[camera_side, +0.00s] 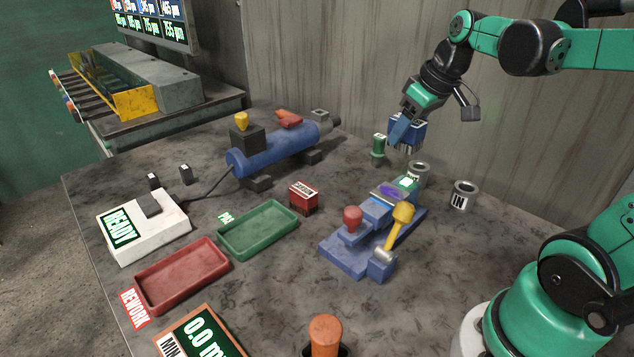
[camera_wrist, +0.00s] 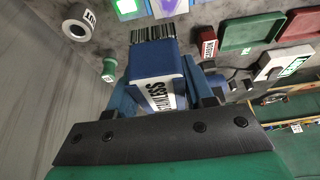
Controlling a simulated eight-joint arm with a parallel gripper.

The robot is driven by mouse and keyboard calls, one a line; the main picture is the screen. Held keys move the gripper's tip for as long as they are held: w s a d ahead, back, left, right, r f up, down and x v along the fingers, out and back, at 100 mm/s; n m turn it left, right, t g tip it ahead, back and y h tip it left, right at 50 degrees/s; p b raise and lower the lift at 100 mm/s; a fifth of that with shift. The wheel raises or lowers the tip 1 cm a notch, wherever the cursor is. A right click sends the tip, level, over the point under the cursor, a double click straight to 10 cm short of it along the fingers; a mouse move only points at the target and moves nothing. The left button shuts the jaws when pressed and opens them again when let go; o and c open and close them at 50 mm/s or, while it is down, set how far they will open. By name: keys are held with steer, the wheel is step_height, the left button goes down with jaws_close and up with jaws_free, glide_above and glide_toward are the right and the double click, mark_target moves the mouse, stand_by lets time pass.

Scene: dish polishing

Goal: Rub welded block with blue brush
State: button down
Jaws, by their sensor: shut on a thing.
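My gripper (camera_side: 406,122) is shut on the blue brush (camera_side: 419,132), in the air above the far end of the blue clamp fixture (camera_side: 345,258). The brush's bristles point down. In the wrist view the brush (camera_wrist: 155,68) shows a white label reading partly "INLESS", with dark bristles at its far end. The welded block (camera_side: 381,202) appears to be the grey piece held in the fixture, with a purple patch and a bright green light on or beside it. The bristles are apart from the block.
Two grey cups, one marked "IN" (camera_side: 464,196), and a small green object (camera_side: 378,148) stand near the fixture. A yellow-handled clamp lever (camera_side: 398,222) rises at its front. Red (camera_side: 182,272) and green (camera_side: 258,230) trays, a small red block (camera_side: 303,197) and a blue cylindrical machine (camera_side: 275,150) lie left.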

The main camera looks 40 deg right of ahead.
steer(key=shift+f, duration=0.3)
stand_by(0.4)
glide_above(391, 184)
steer(key=s, duration=0.1)
steer(key=shift+s+a+f, duration=0.1)
steer(key=shift+f, duration=1.5)
steer(key=shift+s+a+f, duration=0.1)
steer(key=shift+f, duration=1.45)
steer(key=shift+w+a+f, duration=0.1)
steer(key=shift+a+f, duration=0.2)
steer(key=shift+f, duration=0.5)
steer(key=shift+a, duration=1.55)
steer(key=shift+d, duration=2.05)
step_height(391, 184, up, 3)
steer(key=shift+a+f, duration=0.15)
steer(key=shift+f, duration=0.05)
steer(key=shift+r, duration=2.85)
